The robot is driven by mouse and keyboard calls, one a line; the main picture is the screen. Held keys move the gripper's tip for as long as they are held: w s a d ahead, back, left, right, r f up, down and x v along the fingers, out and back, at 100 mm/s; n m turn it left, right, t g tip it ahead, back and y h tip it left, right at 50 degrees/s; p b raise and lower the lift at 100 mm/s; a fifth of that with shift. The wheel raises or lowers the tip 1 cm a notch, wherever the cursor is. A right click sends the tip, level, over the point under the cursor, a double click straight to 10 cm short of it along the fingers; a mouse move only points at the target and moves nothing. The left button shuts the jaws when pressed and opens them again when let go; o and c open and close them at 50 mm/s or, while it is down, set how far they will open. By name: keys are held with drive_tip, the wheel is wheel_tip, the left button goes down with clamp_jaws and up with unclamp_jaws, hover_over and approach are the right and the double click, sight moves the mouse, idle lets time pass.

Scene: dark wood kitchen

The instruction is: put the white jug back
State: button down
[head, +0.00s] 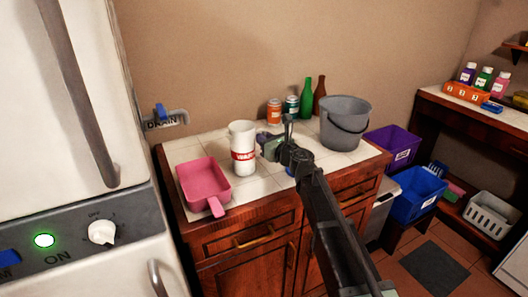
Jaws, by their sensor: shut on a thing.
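The white jug (243,163) is upright over the white-tiled counter top (184,153), with a red band of lettering around its middle. I cannot tell whether its base touches the tiles. My gripper (266,146) is at the jug's right side, reaching in from the lower right, and is shut on the jug. The jug's handle and the exact contact are hidden by the gripper.
A pink pan (203,182) lies left of the jug. A grey bucket (345,122), green bottle (306,100), brown bottle (320,95) and two cans (274,112) stand behind and right. A drain lever (162,116) is on the wall. The front left tiles are partly clear.

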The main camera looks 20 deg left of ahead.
drive_tip(key=shift+f+p, duration=0.25)
drive_tip(key=shift+p, duration=0.05)
drive_tip(key=shift+f, duration=0.2)
drive_tip(key=c, duration=1.1)
unclamp_jaws()
drive_tip(key=shift+c, duration=0.2)
drive_tip(key=shift+r, duration=0.2)
drive_tip(key=v, duration=1.2)
drive_tip(key=w+d+f+m+t+h, duration=0.1)
drive_tip(key=w+d+m+t+h, duration=0.15)
drive_tip(key=d+m+h, duration=0.65)
drive_tip(key=w+d+m+t+h, duration=0.1)
drive_tip(key=d+m+t+h, duration=0.3)
drive_tip(key=d+m, duration=0.85)
drive_tip(key=s+d+f+m+g+h, duration=0.35)
drive_tip(key=d+f+m+h, duration=0.2)
drive_tip(key=m, duration=0.45)
drive_tip(key=s+d+f+m+g+y, duration=0.1)
drive_tip(key=s+f+m+g, duration=0.2)
drive_tip(key=s, duration=0.4)
drive_tip(key=s+d+f+m+g+y, duration=0.1)
drive_tip(key=s+f+m+g, duration=0.3)
drive_tip(key=s+m+g, duration=0.2)
drive_tip(key=s+d+f+m+g+y, duration=0.1)
drive_tip(key=s+d+f+m+g, duration=0.1)
drive_tip(key=s+m, duration=0.4)
drive_tip(key=s+f+g, duration=0.1)
drive_tip(key=s+g, duration=0.1)
drive_tip(key=shift+s+f+y, duration=0.3)
drive_tip(key=shift+s+y, duration=0.05)
